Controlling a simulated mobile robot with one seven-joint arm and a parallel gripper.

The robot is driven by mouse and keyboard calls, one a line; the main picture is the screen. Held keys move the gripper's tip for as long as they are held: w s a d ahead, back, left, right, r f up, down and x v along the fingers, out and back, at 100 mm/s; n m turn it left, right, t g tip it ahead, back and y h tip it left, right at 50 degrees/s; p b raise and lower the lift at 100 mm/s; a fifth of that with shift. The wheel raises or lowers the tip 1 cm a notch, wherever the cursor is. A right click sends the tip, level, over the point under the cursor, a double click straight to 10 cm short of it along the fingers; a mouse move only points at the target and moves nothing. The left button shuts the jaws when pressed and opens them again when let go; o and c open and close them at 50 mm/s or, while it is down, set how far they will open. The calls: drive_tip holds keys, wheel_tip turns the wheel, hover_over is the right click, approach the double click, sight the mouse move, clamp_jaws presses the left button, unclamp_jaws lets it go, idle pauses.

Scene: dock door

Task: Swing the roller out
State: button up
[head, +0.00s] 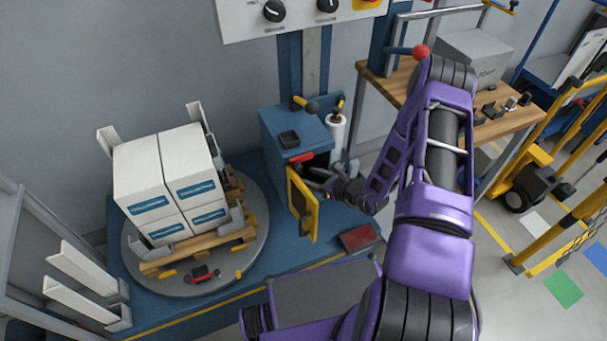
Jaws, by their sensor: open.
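A white film roller (337,137) stands upright at the right side of the blue wrapper carriage (292,132), with its lower part near my arm. A yellow-framed swing panel (302,204) stands out from the front of the carriage, with a red handle (301,158) just above it. My gripper (328,184) is open, just right of the yellow panel and below the white roller. Its fingers point left toward the carriage opening. The fingers are small and dark here, and I cannot tell whether they touch anything. Any roller behind the panel is hidden.
White boxes (170,180) sit on a pallet on the round grey turntable (245,262) at left. A control panel (290,12) hangs above. A wooden bench (512,124) and yellow rails (560,235) stand at right. A red pad (359,238) lies on the blue base.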

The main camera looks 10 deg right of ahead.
sight(300, 173)
drive_tip(key=shift+x, duration=1.7)
clamp_jaws()
